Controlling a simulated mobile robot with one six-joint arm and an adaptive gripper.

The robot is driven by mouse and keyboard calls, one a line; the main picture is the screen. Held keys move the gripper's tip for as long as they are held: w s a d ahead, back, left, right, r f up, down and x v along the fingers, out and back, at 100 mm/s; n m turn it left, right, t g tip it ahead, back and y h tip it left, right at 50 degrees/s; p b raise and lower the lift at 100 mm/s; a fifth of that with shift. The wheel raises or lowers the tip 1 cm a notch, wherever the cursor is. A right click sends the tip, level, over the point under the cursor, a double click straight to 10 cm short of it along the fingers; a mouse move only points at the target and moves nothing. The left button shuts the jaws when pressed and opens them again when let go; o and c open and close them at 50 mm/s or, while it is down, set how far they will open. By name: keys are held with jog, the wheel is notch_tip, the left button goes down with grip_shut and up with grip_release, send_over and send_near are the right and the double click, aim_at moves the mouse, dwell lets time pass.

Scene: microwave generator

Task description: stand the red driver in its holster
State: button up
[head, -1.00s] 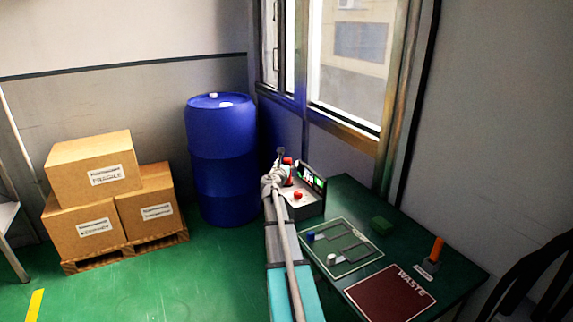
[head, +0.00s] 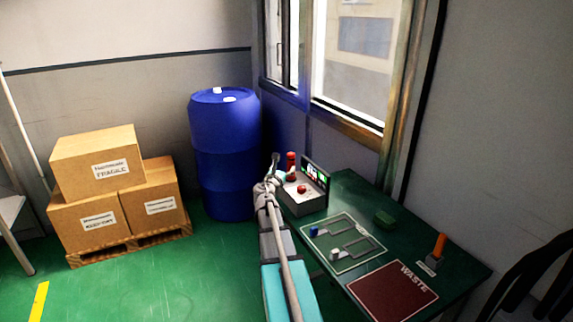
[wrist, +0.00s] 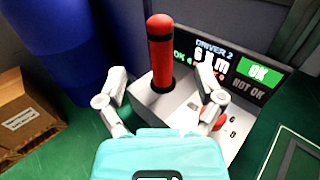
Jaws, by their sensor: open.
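The red driver (wrist: 161,52) stands upright in the white controller box (wrist: 178,103), its lower end in a dark round opening. It has black bands. The driver also shows in the head view (head: 291,161), at the rear of the box (head: 308,203). My gripper (wrist: 162,82) is open, with one finger to each side of the driver in the wrist view and nothing held. In the head view my gripper (head: 272,166) is just left of the driver, apart from it.
The box's screen (wrist: 222,68) reads "DRIVER 2", "6 Nm" and "OK". A blue drum (head: 225,150) and cartons (head: 95,160) stand left.

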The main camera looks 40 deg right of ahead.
jog(key=v, duration=0.3)
jog(key=shift+a, duration=0.1)
dwell(0.6)
jog(key=s+a+f+m+g+y, duration=0.3)
jog(key=a+f+m, duration=0.35)
jog(key=a, duration=0.65)
jog(key=s+a+f+m+g+y, duration=0.15)
jog(key=a+f+m+y, duration=0.55)
jog(key=a, duration=0.7)
jog(key=s+a+f+m+g+y, duration=0.2)
jog(key=s+a+f+m+y, duration=0.15)
jog(key=a+m, duration=0.7)
jog(key=s+a+f+g+y, duration=0.1)
jog(key=s+a+g+y, duration=0.2)
jog(key=a, duration=0.9)
notch_tip(320, 180, up, 12)
jog(key=t+p, duration=0.1)
jog(key=p, duration=1.1)
jog(key=shift+s+d+h+p, duration=0.25)
jog(key=shift+d+h+p, duration=0.05)
jog(key=shift+d+h, duration=0.1)
